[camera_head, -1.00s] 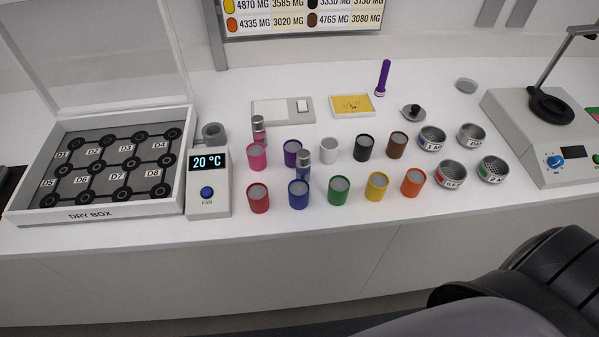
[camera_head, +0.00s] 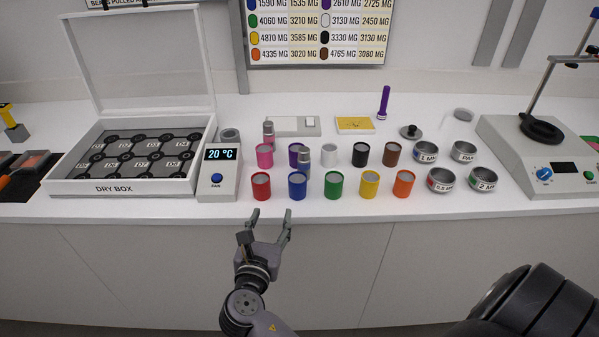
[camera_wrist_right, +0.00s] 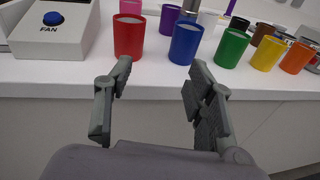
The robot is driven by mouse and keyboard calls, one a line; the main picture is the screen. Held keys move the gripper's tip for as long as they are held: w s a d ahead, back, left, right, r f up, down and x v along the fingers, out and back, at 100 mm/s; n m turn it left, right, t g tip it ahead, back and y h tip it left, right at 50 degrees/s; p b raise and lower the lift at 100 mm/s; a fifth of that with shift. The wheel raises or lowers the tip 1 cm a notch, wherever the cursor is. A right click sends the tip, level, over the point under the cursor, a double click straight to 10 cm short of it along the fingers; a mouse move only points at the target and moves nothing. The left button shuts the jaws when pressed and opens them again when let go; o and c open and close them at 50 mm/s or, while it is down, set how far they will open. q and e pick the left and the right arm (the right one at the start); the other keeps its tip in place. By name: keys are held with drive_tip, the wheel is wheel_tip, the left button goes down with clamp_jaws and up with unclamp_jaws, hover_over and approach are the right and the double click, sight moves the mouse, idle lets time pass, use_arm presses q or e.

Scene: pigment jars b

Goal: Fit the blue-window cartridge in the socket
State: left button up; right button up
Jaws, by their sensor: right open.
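The blue-window cartridge (camera_head: 304,161), a small silver cylinder with a bluish band, stands upright among the jars, just behind the blue jar (camera_head: 297,187). A similar cartridge with a pink window (camera_head: 268,133) stands behind the pink jar. A grey round holder (camera_head: 230,135), possibly the socket, is behind the fan box (camera_head: 218,172); I cannot tell for sure. My right gripper (camera_head: 271,216) is open and empty in front of the table edge, below the red and blue jars. In the right wrist view, its fingers (camera_wrist_right: 158,82) are spread before these jars. My left gripper is not in view.
Several coloured jars stand close together around the cartridge, including red (camera_head: 261,186) and green (camera_head: 333,185). Steel bowls (camera_head: 440,181) are to the right. The dry box (camera_head: 120,187) is at the left. A narrow front strip of table is clear.

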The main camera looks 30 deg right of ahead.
wheel_tip(320, 180, up, 5)
drive_tip(key=d+h, duration=0.2)
drive_tip(key=p, duration=0.2)
approach(302, 154)
drive_tip(key=x, duration=0.4)
drive_tip(key=shift+w+a, duration=0.15)
drive_tip(key=shift+w, duration=0.2)
drive_tip(key=x, duration=0.1)
drive_tip(key=p+x, duration=0.1)
drive_tip(key=x, duration=0.2)
drive_tip(key=shift+s+d+r, duration=0.15)
drive_tip(key=shift+s+d, duration=0.1)
drive_tip(key=shift+d, duration=0.05)
drive_tip(key=shift+w+d, duration=0.4)
drive_tip(key=shift+c, duration=0.5)
clamp_jaws()
